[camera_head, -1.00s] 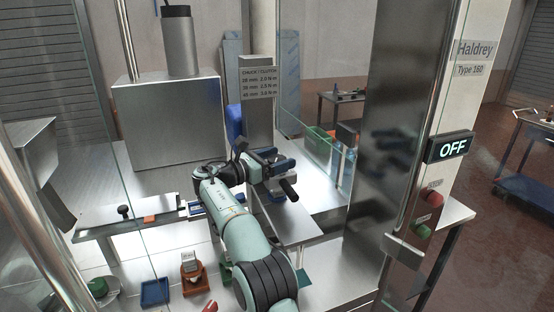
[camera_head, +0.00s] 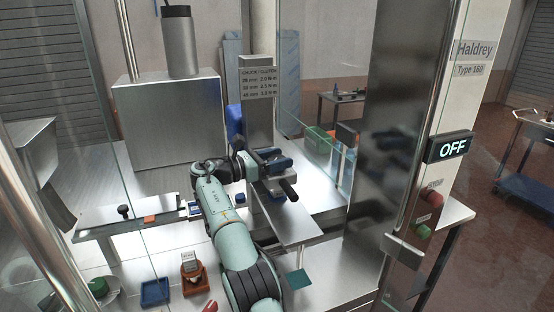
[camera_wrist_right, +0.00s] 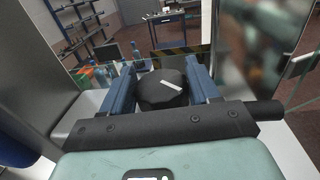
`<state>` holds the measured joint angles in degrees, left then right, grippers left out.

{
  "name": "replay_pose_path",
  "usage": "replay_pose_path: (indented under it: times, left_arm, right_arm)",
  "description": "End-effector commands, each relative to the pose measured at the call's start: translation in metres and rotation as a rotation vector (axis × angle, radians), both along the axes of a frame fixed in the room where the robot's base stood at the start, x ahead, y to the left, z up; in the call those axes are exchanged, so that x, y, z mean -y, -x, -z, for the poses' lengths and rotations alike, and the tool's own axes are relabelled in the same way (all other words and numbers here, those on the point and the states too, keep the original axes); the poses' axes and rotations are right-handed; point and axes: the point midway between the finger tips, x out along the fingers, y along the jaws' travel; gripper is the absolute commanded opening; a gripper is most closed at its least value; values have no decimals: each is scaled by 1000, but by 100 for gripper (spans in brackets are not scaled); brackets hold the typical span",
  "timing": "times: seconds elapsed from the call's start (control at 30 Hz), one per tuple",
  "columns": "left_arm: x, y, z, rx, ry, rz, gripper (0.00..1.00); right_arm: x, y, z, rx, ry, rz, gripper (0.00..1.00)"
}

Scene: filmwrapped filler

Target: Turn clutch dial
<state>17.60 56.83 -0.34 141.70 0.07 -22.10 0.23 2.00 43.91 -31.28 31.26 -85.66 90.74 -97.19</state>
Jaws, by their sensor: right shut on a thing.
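The clutch dial (camera_wrist_right: 163,88) is a dark round knob with a white line on its face, tilted down to the right in the right wrist view. My right gripper (camera_wrist_right: 160,86) is shut on the dial, with a blue finger on each side of it. In the head view my right gripper (camera_head: 279,172) is at the front of the metal column, below the chuck and clutch chart (camera_head: 257,84). The dial is hidden there behind the gripper and wrist. My left gripper is not in view.
Glass panes and a steel post (camera_head: 385,140) frame the cell, with a panel reading OFF (camera_head: 450,147) on the right. A blue tray (camera_head: 155,291) and an orange-brown holder (camera_head: 194,280) stand left of my arm. A large metal box (camera_head: 168,122) stands behind.

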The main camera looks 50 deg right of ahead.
Motion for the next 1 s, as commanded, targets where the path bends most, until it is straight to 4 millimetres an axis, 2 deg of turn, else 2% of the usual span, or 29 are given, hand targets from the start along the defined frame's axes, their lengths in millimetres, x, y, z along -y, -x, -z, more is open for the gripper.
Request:
replay_pose_path:
  times: [0.43, 0.47, 0.5, 1.0]
  left_arm:
    - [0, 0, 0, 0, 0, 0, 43]
    - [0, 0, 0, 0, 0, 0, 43]
    - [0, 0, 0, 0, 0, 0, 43]
    - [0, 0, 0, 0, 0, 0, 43]
  right_arm:
    - [0, 0, 0, -1, 2, 14, 30]
    - [0, 0, 0, -1, 2, 14, 70]
    - [0, 0, 0, -1, 2, 14, 81]
    - [1, 1, 0, 0, 0, 14, 81]
